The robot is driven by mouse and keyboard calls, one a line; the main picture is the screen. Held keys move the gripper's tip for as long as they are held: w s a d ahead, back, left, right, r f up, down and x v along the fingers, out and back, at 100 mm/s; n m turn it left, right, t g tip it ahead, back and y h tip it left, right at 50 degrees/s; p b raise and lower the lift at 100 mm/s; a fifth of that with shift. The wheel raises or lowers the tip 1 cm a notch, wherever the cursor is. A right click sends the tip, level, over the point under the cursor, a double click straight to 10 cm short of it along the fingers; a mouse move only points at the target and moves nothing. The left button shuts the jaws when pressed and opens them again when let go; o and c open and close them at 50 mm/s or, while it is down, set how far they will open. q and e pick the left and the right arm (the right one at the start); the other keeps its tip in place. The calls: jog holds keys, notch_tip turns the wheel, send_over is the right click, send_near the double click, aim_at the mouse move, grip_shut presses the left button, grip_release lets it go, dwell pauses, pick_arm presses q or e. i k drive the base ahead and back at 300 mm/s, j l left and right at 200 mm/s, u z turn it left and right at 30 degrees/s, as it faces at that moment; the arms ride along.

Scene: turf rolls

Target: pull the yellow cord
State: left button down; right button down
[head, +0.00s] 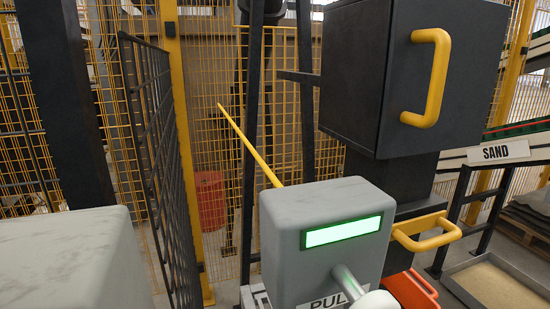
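A thin, straight yellow length (250,145), which fits the yellow cord, runs slantwise in the middle of the head view. Its upper left end is in front of the mesh fence. Its lower right end meets the top edge of a grey box (278,235) or passes behind it; I cannot tell which. The box has a lit green window (342,232) and a partly cut-off label reading "PUL" (328,302). A metal rod (347,282) sticks out of its front, with a rounded white part (376,300) at the bottom edge. Neither gripper can be made out.
A dark cabinet (365,70) with a yellow handle (435,80) stands at upper right. A second yellow handle (427,235) is below it. A dark mesh panel (160,160) and a grey block (70,260) are at left. A "SAND" sign (497,152) and sand tray (500,285) are at right.

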aim_at(274, 180)
jog(key=k+j+u, duration=0.35)
jog(key=k, duration=0.15)
jog(key=k+j+u, duration=0.35)
jog(key=k, duration=0.1)
